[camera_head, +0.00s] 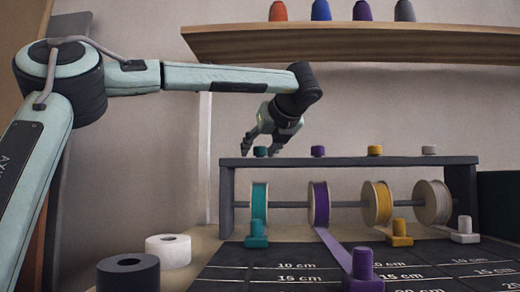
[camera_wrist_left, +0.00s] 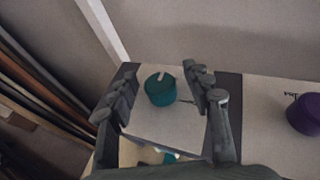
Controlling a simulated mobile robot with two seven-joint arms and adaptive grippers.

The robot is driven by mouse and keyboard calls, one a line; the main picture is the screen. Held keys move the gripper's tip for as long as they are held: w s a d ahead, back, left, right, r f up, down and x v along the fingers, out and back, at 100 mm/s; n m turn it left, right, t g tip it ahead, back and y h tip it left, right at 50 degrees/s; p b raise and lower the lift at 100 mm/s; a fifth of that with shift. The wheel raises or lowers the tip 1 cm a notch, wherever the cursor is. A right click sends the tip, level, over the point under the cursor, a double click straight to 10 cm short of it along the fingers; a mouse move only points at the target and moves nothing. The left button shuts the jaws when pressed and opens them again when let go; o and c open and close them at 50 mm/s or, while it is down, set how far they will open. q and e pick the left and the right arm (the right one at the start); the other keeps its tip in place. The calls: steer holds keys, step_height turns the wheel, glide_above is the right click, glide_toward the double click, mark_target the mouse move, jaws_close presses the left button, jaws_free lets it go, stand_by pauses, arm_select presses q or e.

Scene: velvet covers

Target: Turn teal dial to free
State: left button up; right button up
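The teal dial (camera_head: 261,151) sits on top of the dark rack (camera_head: 350,160), at its left end, above the teal ribbon spool (camera_head: 259,202). In the left wrist view the teal dial (camera_wrist_left: 160,89) has a pale pointer mark near its upper edge. My left gripper (camera_head: 263,143) is at the teal dial; in the left wrist view its two fingers (camera_wrist_left: 158,97) stand apart on either side of the dial, with gaps between. It is open and empty. My right gripper is not in view.
Purple (camera_head: 318,150), yellow (camera_head: 375,150) and grey (camera_head: 429,150) dials stand along the rack to the right. The purple ribbon (camera_head: 335,248) runs out over the dark marked mat (camera_head: 240,257). White (camera_head: 168,250) and black (camera_head: 128,273) rolls stand front left. A shelf (camera_head: 350,42) hangs above.

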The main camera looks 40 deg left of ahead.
arm_select(q)
steer(key=v, duration=1.2)
steer(key=shift+f, duration=0.1)
stand_by(0.4)
